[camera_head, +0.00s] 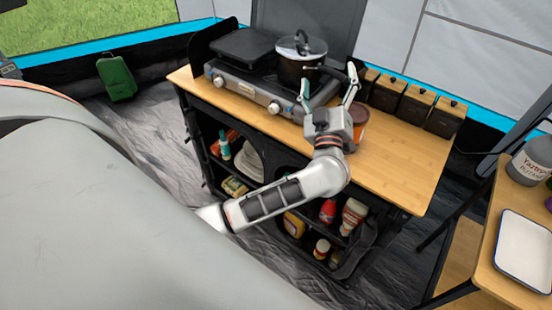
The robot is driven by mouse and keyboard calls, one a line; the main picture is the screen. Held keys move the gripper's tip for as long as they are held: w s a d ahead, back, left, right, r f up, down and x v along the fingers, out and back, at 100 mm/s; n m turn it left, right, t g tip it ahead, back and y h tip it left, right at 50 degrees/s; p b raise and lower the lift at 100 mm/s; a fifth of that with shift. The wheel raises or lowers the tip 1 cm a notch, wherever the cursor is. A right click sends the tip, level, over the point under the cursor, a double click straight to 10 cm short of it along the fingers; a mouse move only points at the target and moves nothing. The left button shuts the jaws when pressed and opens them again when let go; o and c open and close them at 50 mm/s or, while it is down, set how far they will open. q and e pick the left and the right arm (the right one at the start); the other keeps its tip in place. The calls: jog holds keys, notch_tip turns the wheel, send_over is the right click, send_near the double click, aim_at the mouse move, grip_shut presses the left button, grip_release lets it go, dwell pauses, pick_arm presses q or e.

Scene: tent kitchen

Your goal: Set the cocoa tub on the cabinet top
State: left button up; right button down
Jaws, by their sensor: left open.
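A reddish-brown tub (360,117), which looks like the cocoa tub, stands on the wooden cabinet top (400,160). It is right of the stove and in front of the dark canisters. My left gripper partly hides it, and I cannot read a label. My left gripper (328,84) is open above the cabinet top, its fingers spread and pointing toward the back. Nothing shows between the fingers. The tub is beside the gripper's palm; I cannot tell whether they touch. My right gripper is not in view.
A stove (250,80) with a lidded pot (300,62) fills the left of the cabinet top. Several wooden-bodied canisters (414,103) line its back edge. The right front is bare. Shelves below hold bottles and jars. A side table has a white tray (522,252) and a grey tin (530,162).

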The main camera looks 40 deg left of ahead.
pick_arm(q)
jog(key=s+d+f+m+t+h, duration=0.2)
jog(key=s+d+f+m+h, duration=0.9)
jog(key=f+m+h, duration=0.35)
jog(key=s+a+f+g, duration=0.2)
jog(key=s+f+g, duration=0.1)
jog(key=s+f, duration=0.3)
jog(key=s+a+f+m+g+y, duration=0.1)
jog(key=s+a+f+g, duration=0.1)
jog(key=s+f, duration=0.4)
jog(key=s+a+f+m+g, duration=0.1)
jog(key=s+f+g, duration=0.4)
jog(key=f, duration=0.8)
jog(key=shift+s+a+f, duration=0.3)
jog(key=shift+s+a, duration=0.2)
jog(key=shift+a, duration=0.1)
